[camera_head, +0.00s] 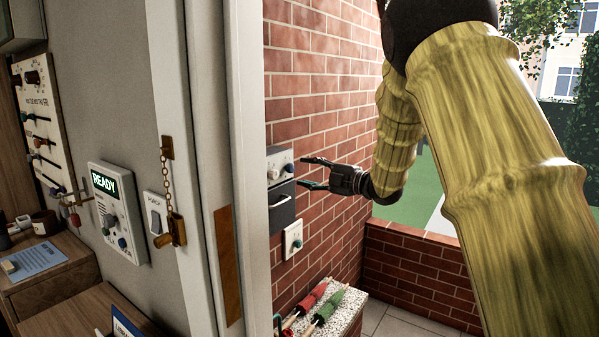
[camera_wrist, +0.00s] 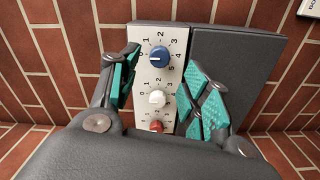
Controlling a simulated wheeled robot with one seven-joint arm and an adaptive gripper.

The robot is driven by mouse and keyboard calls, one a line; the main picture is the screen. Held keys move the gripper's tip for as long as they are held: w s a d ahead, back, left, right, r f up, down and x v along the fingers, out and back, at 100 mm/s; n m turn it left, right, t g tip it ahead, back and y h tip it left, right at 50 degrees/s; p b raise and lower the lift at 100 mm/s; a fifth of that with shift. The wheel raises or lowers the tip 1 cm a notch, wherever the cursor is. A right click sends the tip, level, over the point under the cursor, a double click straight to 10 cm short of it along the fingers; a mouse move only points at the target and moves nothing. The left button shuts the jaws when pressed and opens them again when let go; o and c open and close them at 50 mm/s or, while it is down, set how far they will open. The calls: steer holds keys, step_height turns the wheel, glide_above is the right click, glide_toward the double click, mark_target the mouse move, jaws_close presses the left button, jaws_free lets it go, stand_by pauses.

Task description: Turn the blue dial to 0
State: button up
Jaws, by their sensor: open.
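The blue dial (camera_wrist: 159,56) is the top one of three on a pale panel (camera_wrist: 147,78) in the wrist view. Printed numbers ring it, with 0 at its left, 2 above and 4 at its right. A light mark shows near its top edge, but I cannot tell exactly which number it points at. My gripper (camera_wrist: 162,62) is open, with one teal finger on each side of the panel's dial column, apart from the blue dial. In the head view my gripper (camera_head: 304,173) reaches left towards the wall box (camera_head: 279,160).
A white dial (camera_wrist: 157,98) and a red dial (camera_wrist: 156,126) sit below the blue one. A dark box (camera_wrist: 235,62) adjoins the panel. A door frame (camera_head: 205,150) stands left of the box.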

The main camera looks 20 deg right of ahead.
steer(key=v, duration=0.7)
steer(key=shift+s+f, duration=0.1)
step_height(320, 180, down, 22)
steer(key=s+a+m+h+p, duration=0.25)
steer(key=m+h, duration=0.25)
steer(key=m, duration=0.3)
steer(key=s+a+f+m+g+h, duration=0.1)
steer(key=s+f+m, duration=0.1)
steer(key=s+f, duration=0.35)
steer(key=s+a+f+m+g+h+p, duration=0.1)
steer(key=s+f+m+g, duration=0.15)
steer(key=f, duration=0.55)
steer(key=s+a+f+m+g+h, duration=0.1)
steer(key=s+f+m, duration=0.25)
steer(key=f, duration=0.35)
steer(key=s+a+f+m+g+h+p, duration=0.1)
steer(key=s+a+f+m+g, duration=0.1)
steer(key=s+f, duration=0.6)
steer(key=s+a+f+m+g+h+p, duration=0.1)
steer(key=s+f+m+g, duration=0.2)
steer(key=s, duration=0.9)
steer(key=s+a+f+m+g, duration=0.1)
steer(key=s+f+g, duration=0.1)
steer(key=s, duration=0.7)
steer(key=s+a+f+m+g+h, duration=0.1)
steer(key=s+a+f+g, duration=0.1)
steer(key=s, duration=0.8)
steer(key=shift+s+a+f+g+p, duration=0.2)
steer(key=shift+s+f+g+p, duration=0.05)
steer(key=shift+g+p, duration=0.1)
